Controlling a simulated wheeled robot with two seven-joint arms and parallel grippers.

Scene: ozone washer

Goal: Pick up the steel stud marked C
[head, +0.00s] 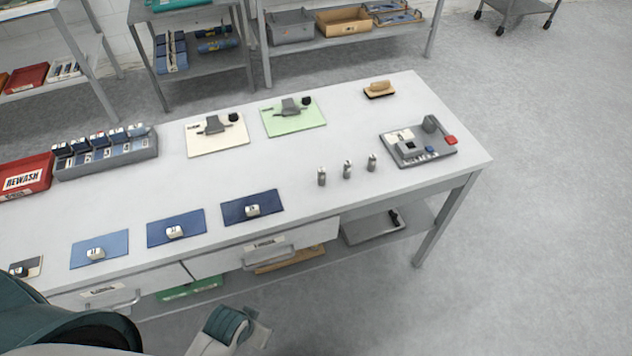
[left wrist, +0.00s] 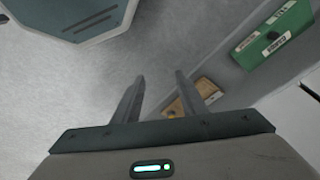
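Three small steel studs stand upright in a row on the white table: a left one (head: 322,176), a middle one (head: 347,169) and a right one (head: 372,162). Their markings are too small to read, so I cannot tell which is C. My left gripper (left wrist: 158,80) is open and empty in the left wrist view, pointing down over the floor and the table's lower shelf. An arm part of mine shows at the bottom of the head view, but no fingertips are clear there. My right gripper is not in view.
A grey fixture with a red part (head: 418,143) stands right of the studs. A brush (head: 379,89), a green mat (head: 293,117) and a cream mat (head: 217,134) lie behind. Blue mats with small blocks, such as the dark one (head: 235,212), lie left. The tabletop around the studs is clear.

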